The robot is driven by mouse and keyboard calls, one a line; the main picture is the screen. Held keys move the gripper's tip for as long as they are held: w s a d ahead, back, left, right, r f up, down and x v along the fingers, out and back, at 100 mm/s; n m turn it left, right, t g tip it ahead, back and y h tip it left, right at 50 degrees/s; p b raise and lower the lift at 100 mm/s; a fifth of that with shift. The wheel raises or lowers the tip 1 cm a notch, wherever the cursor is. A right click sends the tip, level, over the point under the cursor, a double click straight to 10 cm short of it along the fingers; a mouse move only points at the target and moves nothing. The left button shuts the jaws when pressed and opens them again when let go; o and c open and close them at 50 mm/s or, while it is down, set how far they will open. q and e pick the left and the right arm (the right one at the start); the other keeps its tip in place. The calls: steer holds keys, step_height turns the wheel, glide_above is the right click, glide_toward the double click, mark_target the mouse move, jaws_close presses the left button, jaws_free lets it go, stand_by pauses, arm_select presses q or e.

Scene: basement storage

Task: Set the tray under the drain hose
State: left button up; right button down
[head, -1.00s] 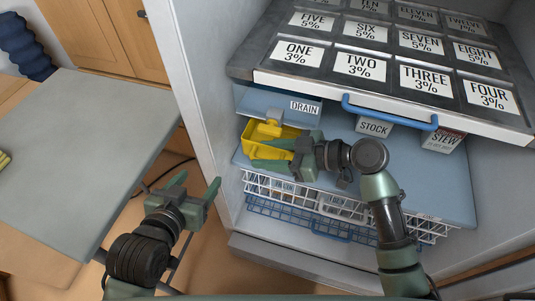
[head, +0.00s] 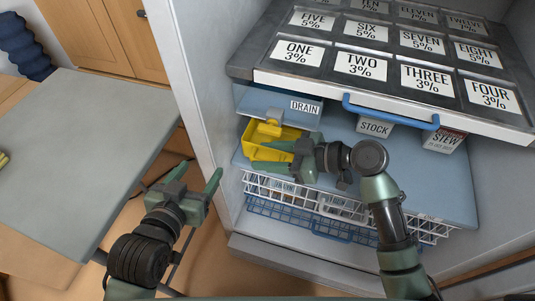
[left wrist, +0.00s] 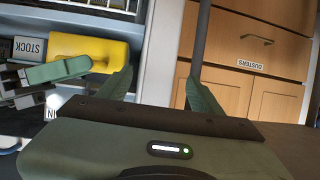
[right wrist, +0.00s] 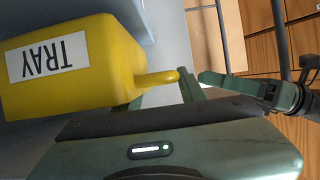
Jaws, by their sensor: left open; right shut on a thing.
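The yellow tray (head: 258,134) is inside the cabinet, at the left of the blue shelf. Its label "TRAY" and a yellow handle show in the right wrist view (right wrist: 112,65). My right gripper (head: 256,155) is shut on the tray at its handle. My left gripper (head: 201,168) is open and empty, outside the cabinet, left of the tray. The left wrist view also shows the tray (left wrist: 92,48), with my right gripper at it. A "DRAIN" label (head: 304,107) is on a blue-grey panel above the tray. I cannot make out the drain hose.
A metal drawer (head: 385,80) with numbered labels and a blue handle juts out above. Boxes marked "STOCK" (head: 374,127) and "STEW" (head: 441,139) stand below it. White and blue wire baskets (head: 325,205) are under the shelf. A grey table (head: 75,150) stands at left.

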arm_select(q)
steer(key=shift+w+d+r+t, duration=0.15)
steer(key=shift+w+r+t, duration=0.1)
steer(key=shift+r, duration=0.25)
steer(key=shift+w+d+r+t, duration=0.1)
steer(key=shift+w+r+t, duration=0.15)
steer(key=shift+r, duration=0.2)
arm_select(e)
steer(key=shift+f, duration=0.3)
arm_select(q)
steer(key=shift+r, duration=0.1)
arm_select(e)
steer(key=c, duration=0.8)
jaws_free()
